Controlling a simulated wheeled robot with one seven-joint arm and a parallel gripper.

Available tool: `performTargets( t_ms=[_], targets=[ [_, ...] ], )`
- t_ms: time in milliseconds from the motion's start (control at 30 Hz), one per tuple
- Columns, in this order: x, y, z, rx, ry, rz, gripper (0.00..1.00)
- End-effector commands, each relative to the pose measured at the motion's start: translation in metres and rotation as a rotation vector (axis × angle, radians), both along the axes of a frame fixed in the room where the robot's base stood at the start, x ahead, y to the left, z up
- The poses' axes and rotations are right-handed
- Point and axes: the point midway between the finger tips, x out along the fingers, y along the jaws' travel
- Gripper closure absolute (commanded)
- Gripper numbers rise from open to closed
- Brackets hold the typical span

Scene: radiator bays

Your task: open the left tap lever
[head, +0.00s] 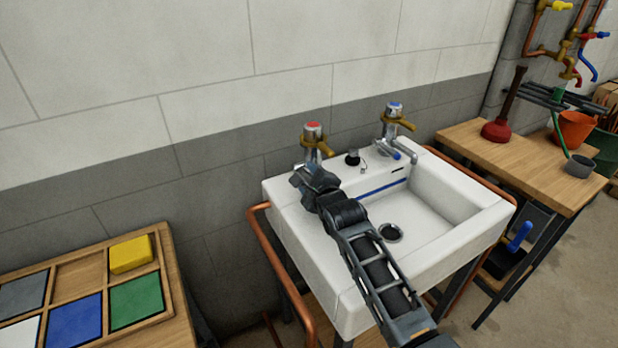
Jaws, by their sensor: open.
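The left tap (312,145) stands at the back left of the white sink (280,225). It has a red cap and a brass lever (324,149) that points toward the lower right. The right tap (394,128) has a blue cap and a similar brass lever (404,123). My gripper (305,177) is open, just below and in front of the left tap, and looks empty. It and my arm hide the left tap's spout and part of the basin. I cannot tell whether it touches the tap.
A black plug (352,158) sits on the sink's back ledge between the taps. Copper rails (284,268) run along the sink's sides. At right, a wooden bench (470,146) holds a red plunger (496,130) and an orange pot (575,128). At lower left is a tray of coloured tiles (168,285).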

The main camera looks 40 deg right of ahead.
Motion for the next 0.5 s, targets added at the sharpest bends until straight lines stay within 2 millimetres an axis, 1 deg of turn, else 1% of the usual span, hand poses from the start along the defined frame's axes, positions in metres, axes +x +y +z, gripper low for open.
performTargets(
  t_ms=[167, 500],
  targets=[
    [-0.0003, 0.0001, -0.0003, 0.0, 0.0, 0.0, 0.52],
    [-0.0005, 0.0002, -0.0004, 0.0, 0.001, 0.001, 0.85]
  ],
)
